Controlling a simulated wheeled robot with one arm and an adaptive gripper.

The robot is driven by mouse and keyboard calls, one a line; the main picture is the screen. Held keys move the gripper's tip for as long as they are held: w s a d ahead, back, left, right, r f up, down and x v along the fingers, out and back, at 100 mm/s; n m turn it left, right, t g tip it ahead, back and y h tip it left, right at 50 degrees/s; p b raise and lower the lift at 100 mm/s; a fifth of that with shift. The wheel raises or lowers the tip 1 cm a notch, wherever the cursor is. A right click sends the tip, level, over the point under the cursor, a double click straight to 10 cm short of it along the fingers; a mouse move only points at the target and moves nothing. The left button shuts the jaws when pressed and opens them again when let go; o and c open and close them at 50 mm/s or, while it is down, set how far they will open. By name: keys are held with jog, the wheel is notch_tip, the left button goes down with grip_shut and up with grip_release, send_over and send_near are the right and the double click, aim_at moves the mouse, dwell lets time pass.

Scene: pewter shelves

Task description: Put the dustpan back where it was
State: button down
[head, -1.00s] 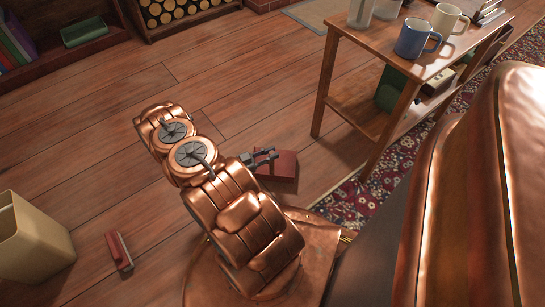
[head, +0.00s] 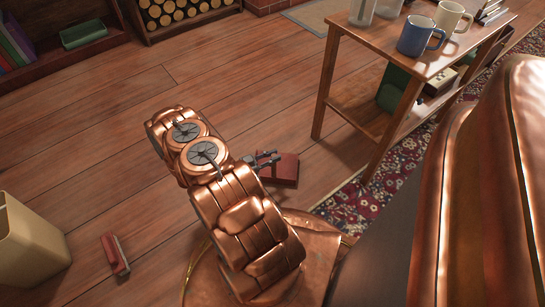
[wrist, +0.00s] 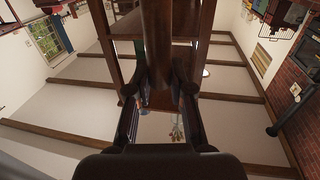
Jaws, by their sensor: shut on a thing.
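The dustpan (head: 284,169) is dark red and shows in the head view just right of my arm, left of the wooden table. My gripper (head: 268,159) is at its upper edge and is shut on it. Part of the gripper is hidden behind my arm. Whether the dustpan touches the floor cannot be told. In the wrist view my gripper's dark fingers (wrist: 160,92) stand on both sides of a dark red-brown piece, apparently the dustpan.
A red brush (head: 115,254) lies on the floor at left, beside a cream bin (head: 28,245). The wooden table (head: 350,100) carries a blue mug (head: 417,36) and a cream mug (head: 452,17). A patterned rug (head: 375,195) lies under it.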

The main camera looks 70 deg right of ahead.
jog(key=c, duration=1)
grip_release()
jog(key=shift+f, duration=0.1)
jog(key=shift+c, duration=0.2)
